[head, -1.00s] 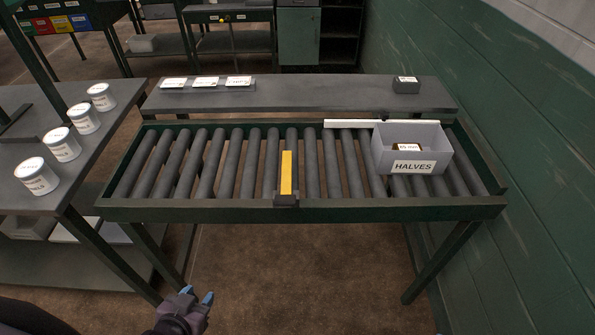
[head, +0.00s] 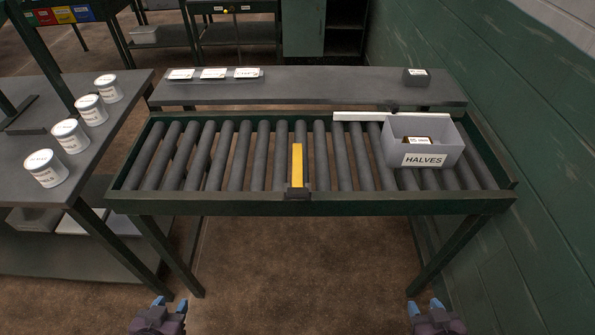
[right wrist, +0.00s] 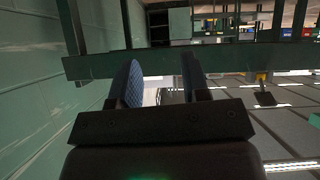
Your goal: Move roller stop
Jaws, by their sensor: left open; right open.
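The roller stop (head: 297,165) is a yellow upright bar on a small dark block, fixed at the front rail of the roller conveyor (head: 230,203), a little left of the middle. My left gripper (head: 170,304) is open and empty at the bottom of the head view, in front of the conveyor and left of the stop. My right gripper (head: 425,306) is open and empty at the bottom right, also apart from the conveyor. Its two fingers, with a gap between them, show in the right wrist view (right wrist: 163,82).
A grey bin labelled HALVES (head: 447,155) sits on the rollers at the right, by a white bar (head: 350,116). A shelf (head: 320,90) runs behind. A side table (head: 95,150) with several labelled tubs stands left. A green wall (head: 540,170) is close on the right.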

